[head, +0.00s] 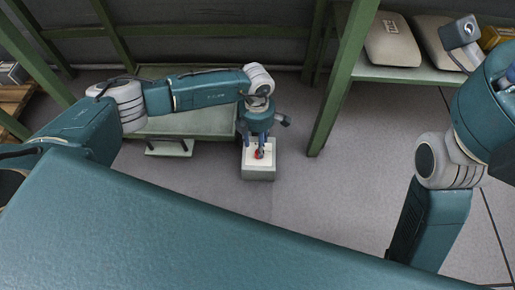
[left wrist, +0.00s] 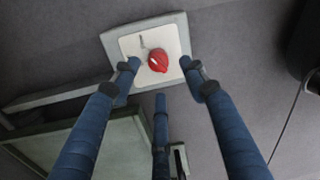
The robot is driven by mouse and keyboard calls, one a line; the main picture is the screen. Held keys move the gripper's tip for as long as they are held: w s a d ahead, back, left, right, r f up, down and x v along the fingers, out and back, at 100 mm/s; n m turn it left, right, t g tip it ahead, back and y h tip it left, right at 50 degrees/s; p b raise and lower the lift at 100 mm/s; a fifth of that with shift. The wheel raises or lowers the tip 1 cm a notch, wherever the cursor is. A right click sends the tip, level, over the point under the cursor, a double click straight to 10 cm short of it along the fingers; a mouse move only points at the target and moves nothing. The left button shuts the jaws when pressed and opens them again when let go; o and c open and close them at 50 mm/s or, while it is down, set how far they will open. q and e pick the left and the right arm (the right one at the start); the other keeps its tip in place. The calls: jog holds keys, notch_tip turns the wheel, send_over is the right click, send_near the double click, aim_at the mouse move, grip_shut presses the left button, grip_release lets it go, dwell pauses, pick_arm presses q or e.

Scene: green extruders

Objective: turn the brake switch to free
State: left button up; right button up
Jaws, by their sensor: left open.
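The brake switch is a red knob (head: 259,153) on the pale top plate of a small grey box. In the left wrist view the red knob (left wrist: 158,60) sits near the middle of the white plate (left wrist: 135,43), with a thin grey mark on the plate above and left of it. My left gripper (head: 259,143) points down just above the box. In the left wrist view the left gripper's blue fingers (left wrist: 160,78) are spread, with two on either side of the knob and one below it. I cannot tell whether any finger touches it. My right gripper is not seen.
The grey box (head: 258,174) stands on the grey floor beside a low pale platform (head: 205,122) in a green frame. A green post (head: 338,80) rises to the right of my left gripper. A shelf (head: 400,74) at right holds pale sacks (head: 392,42). The floor right of the box is clear.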

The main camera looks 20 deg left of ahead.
aim_at(257, 151)
pick_arm(q)
notch_tip(257, 151, up, 7)
jog(key=shift+a+r, duration=0.15)
jog(key=shift+r, duration=0.05)
jog(key=shift+w, duration=0.1)
dwell(0.4)
